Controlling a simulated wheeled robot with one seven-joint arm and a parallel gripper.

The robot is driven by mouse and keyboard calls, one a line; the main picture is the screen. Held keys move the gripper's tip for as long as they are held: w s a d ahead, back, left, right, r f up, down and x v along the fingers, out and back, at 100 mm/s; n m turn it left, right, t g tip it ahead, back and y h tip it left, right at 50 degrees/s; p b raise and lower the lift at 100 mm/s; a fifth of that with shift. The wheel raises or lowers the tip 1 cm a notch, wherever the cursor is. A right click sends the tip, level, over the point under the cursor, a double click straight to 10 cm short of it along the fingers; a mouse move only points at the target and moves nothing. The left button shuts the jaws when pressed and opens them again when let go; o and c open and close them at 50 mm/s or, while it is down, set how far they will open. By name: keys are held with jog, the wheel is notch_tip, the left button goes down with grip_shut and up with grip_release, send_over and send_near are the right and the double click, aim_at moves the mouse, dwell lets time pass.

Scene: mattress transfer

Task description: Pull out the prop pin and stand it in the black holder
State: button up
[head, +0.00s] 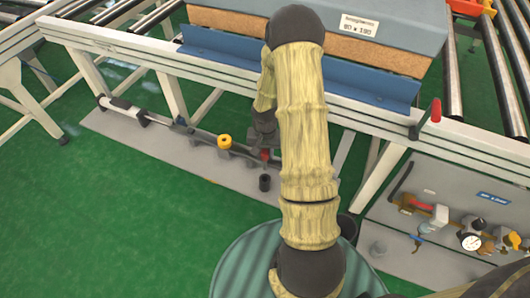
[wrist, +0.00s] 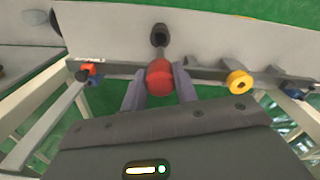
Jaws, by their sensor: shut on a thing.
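The prop pin shows as a red ball knob (wrist: 159,78) between my gripper's two fingers (wrist: 158,90) in the wrist view. My gripper (head: 264,148) is shut on this knob, in front of the dark rail. In the head view the red knob (head: 265,155) shows just below the gripper. A small black cylinder (head: 264,183), which looks like the black holder, stands on the grey strip just below it. It also shows in the wrist view (wrist: 159,35), beyond the knob. The pin's shaft is mostly hidden, and I cannot tell whether it sits in the rail or is free.
A yellow knob (head: 224,142) sits on the rail left of my gripper. The conveyor frame with a blue beam (head: 300,75) and a mattress (head: 345,50) rises behind. A grey panel with valves and a gauge (head: 470,240) is at right. Green floor (head: 120,220) is clear at left.

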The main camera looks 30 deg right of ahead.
aim_at(266, 160)
jog(key=shift+r, duration=0.1)
jog(key=shift+w+f+b, duration=0.15)
jog(key=shift+f+b, duration=0.95)
jog(key=shift+f, duration=0.85)
jog(key=shift+d+f+b, duration=0.15)
jog(key=shift+f+b, duration=0.25)
jog(key=shift+f, duration=0.2)
jog(key=shift+a+f, duration=0.25)
jog(key=shift+f, duration=0.2)
jog(key=shift+d+p, duration=0.1)
jog(key=shift+p, duration=0.25)
jog(key=shift+f+b, duration=2.1)
jog(key=shift+f, duration=1.5)
jog(key=o, duration=1.2)
jog(key=shift+c, duration=0.2)
